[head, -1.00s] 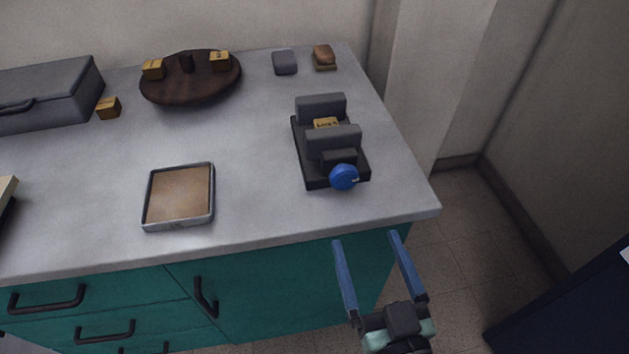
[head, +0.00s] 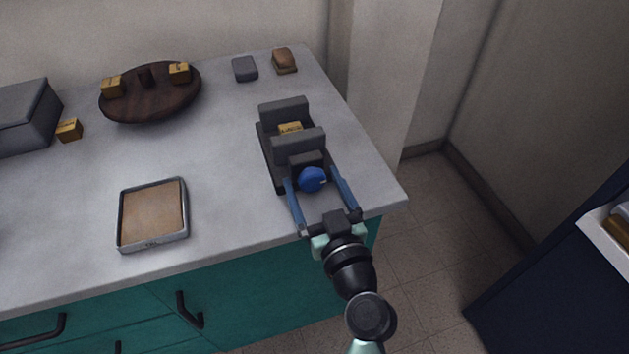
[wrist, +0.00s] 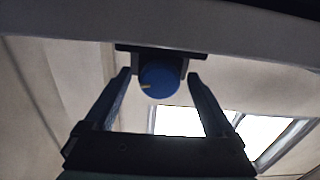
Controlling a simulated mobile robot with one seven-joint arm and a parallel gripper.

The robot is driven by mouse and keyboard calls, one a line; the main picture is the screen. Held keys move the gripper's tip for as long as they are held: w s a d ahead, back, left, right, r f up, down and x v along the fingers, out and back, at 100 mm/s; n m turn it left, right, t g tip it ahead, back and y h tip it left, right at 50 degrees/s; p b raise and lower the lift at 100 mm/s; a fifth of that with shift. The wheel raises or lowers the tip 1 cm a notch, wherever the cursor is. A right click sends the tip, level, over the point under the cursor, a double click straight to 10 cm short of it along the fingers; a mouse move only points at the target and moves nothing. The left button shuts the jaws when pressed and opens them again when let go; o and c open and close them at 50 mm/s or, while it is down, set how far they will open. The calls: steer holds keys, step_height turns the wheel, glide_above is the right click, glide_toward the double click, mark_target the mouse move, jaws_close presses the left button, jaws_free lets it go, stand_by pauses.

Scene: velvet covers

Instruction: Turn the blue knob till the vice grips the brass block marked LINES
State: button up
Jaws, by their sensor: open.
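The dark grey vice (head: 264,147) stands near the right end of the counter. The brass block marked LINES (head: 290,128) sits between its two jaws; whether both jaws touch it I cannot tell. The blue knob (head: 312,180) is on the vice's near end. My gripper (head: 312,180) is open, its two blue fingers reaching along either side of the knob. In the wrist view the knob (wrist: 160,80) shows ahead between the fingertips (wrist: 160,75), with a gap on each side. A pale mark shows on the knob's left side there.
A shallow tray with a tan base (head: 122,230) lies left of the vice. A round brown stand (head: 150,104) bears brass blocks, and another block (head: 69,130) lies beside a grey case (head: 25,118). A grey pad (head: 244,68) and a brown-topped block (head: 284,60) lie behind the vice.

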steer(key=shift+c, duration=0.2)
steer(key=c, duration=1.3)
steer(key=shift+m, duration=0.4)
steer(key=m, duration=0.2)
steer(key=shift+m+b, duration=0.3)
steer(key=shift+m, duration=0.1)
steer(key=m, duration=0.4)
steer(key=shift+m, duration=0.3)
steer(key=m+p, duration=0.1)
steer(key=m, duration=0.3)
steer(key=shift+m+p, duration=0.45)
steer(key=shift+m, duration=1.25)
